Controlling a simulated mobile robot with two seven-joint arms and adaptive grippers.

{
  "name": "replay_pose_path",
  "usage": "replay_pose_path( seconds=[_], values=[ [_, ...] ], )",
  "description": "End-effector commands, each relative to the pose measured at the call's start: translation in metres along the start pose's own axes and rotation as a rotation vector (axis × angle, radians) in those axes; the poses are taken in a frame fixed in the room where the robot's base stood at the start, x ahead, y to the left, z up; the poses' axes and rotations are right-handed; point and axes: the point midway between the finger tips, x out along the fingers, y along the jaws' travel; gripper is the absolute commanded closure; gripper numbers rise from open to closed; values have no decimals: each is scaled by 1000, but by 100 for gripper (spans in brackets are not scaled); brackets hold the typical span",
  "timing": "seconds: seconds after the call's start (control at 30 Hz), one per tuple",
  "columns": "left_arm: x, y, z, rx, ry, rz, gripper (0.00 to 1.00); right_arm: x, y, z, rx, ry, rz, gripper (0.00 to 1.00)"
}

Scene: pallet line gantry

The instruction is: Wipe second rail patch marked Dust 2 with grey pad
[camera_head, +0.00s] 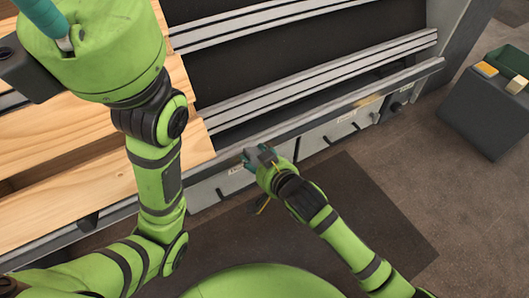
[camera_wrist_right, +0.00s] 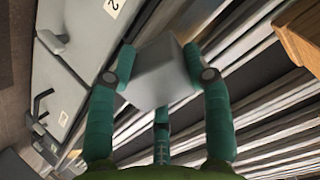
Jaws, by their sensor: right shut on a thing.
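My right gripper (camera_head: 262,152) is at the front rail (camera_head: 300,121), just right of the wooden pallet. In the right wrist view my right gripper (camera_wrist_right: 158,78) is shut on the grey pad (camera_wrist_right: 165,72), a pale block between its teal fingers. The pad is close to the rail; I cannot tell whether it touches. A label ending in "2" (camera_wrist_right: 113,6) shows on the grey panel beside it. No dust patch is clear by the pad. A tan patch (camera_head: 368,100) lies farther right along the rail. Of my left gripper (camera_head: 42,18), only a teal part shows at top left.
A wooden pallet (camera_head: 95,120) lies on the line at left. Grey panels with handles (camera_head: 325,136) run below the rail. A dark box (camera_head: 490,112) with a green compartment and yellowish blocks stands at right. The floor between is clear.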

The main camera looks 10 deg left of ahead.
Motion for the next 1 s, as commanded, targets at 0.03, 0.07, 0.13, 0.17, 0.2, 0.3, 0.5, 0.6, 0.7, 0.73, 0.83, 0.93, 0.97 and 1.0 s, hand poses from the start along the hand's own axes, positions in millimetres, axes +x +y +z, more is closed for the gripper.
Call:
replay_pose_path(
  seconds=[0.03,0.07,0.13,0.17,0.2,0.3,0.5,0.6,0.7,0.73,0.83,0.93,0.97,1.0],
  values=[
    [4,-1,1,0,0,0,60,-1,-6,0,2,-1,-2,76],
    [5,-1,1,0,0,0,60,0,-8,2,3,-1,-2,76],
    [7,-1,2,0,0,0,60,0,-14,3,2,0,-2,76],
    [8,-1,2,0,0,0,60,0,-15,4,2,0,-2,76],
    [8,-1,2,0,0,0,60,1,-17,5,2,0,-2,76],
    [9,-1,2,0,0,0,60,1,-20,6,1,1,-1,76],
    [14,-2,3,0,0,0,60,0,-30,10,3,-2,-3,76],
    [18,-3,4,0,0,0,60,0,-39,13,4,-2,-3,76],
    [21,-3,5,0,0,0,60,-1,-48,16,4,-1,-3,76],
    [22,-3,5,0,0,0,60,-1,-50,17,4,-1,-3,76],
    [24,-4,6,0,0,0,60,-1,-55,19,3,0,-2,76],
    [24,-4,6,0,0,0,60,-1,-57,20,1,0,-1,76],
    [25,-4,6,0,0,0,60,-1,-58,20,0,0,0,76],
    [26,-4,6,0,0,0,60,-1,-58,20,0,0,0,76]
  ],
)
